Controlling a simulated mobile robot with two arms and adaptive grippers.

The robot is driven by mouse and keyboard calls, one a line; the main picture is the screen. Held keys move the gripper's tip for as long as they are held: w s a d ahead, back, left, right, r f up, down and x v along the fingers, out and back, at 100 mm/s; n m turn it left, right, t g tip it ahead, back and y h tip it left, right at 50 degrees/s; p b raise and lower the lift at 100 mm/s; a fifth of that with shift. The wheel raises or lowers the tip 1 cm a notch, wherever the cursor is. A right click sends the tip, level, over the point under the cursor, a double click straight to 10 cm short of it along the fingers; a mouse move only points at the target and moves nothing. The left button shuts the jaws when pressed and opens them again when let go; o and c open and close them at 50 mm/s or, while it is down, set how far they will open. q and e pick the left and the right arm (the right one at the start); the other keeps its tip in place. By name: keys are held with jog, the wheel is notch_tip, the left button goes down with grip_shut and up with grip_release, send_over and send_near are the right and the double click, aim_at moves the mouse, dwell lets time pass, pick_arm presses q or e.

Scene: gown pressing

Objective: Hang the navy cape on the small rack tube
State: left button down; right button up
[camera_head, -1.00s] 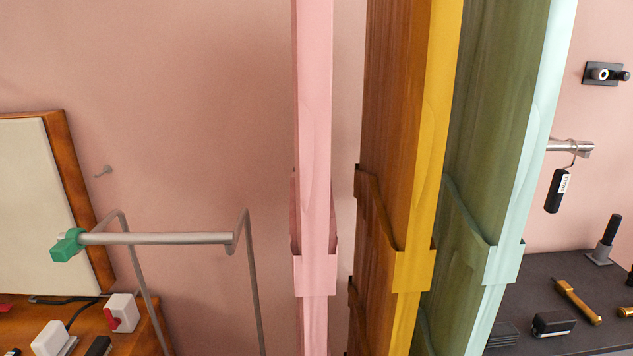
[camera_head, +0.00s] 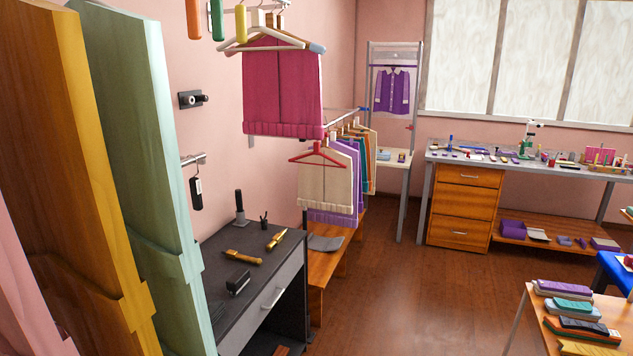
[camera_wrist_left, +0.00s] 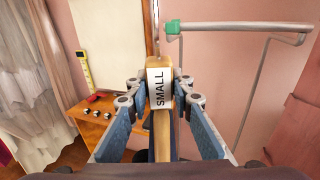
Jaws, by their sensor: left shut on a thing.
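In the left wrist view my left gripper (camera_wrist_left: 160,98) is shut on a wooden hanger (camera_wrist_left: 162,135), seen end-on, with a white tag reading SMALL and a thin metal hook rising above it. A narrow dark navy strip beside the hanger looks like the navy cape (camera_wrist_left: 151,152); the rest of it is hidden. The small rack tube (camera_wrist_left: 235,28), grey with a green end piece, stands ahead and to the right, above the gripper and apart from the hanger. The head view shows neither gripper nor the rack tube.
The wrist view shows a wooden desk (camera_wrist_left: 112,135) at left. Beyond are a dark workbench (camera_head: 225,255), hanging garments (camera_head: 285,95), a long worktable (camera_head: 520,165) and open floor (camera_head: 390,290).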

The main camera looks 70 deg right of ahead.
pick_arm(q)
jog(key=s+d+m+h, duration=0.1)
jog(key=h, duration=0.1)
jog(key=s+d+m+h+p, duration=0.1)
jog(key=h, duration=0.1)
jog(key=d+r+m+t+h+p, duration=0.1)
jog(key=shift+s+d+m+h, duration=0.1)
jog(key=shift+s+m+h, duration=0.3)
pick_arm(e)
jog(key=r, duration=0.3)
jog(key=shift+a+r, duration=0.2)
jog(key=shift+a, duration=0.15)
jog(key=shift+d, duration=0.45)
pick_arm(q)
jog(key=shift+w, duration=0.1)
pick_arm(e)
jog(key=shift+f, duration=0.1)
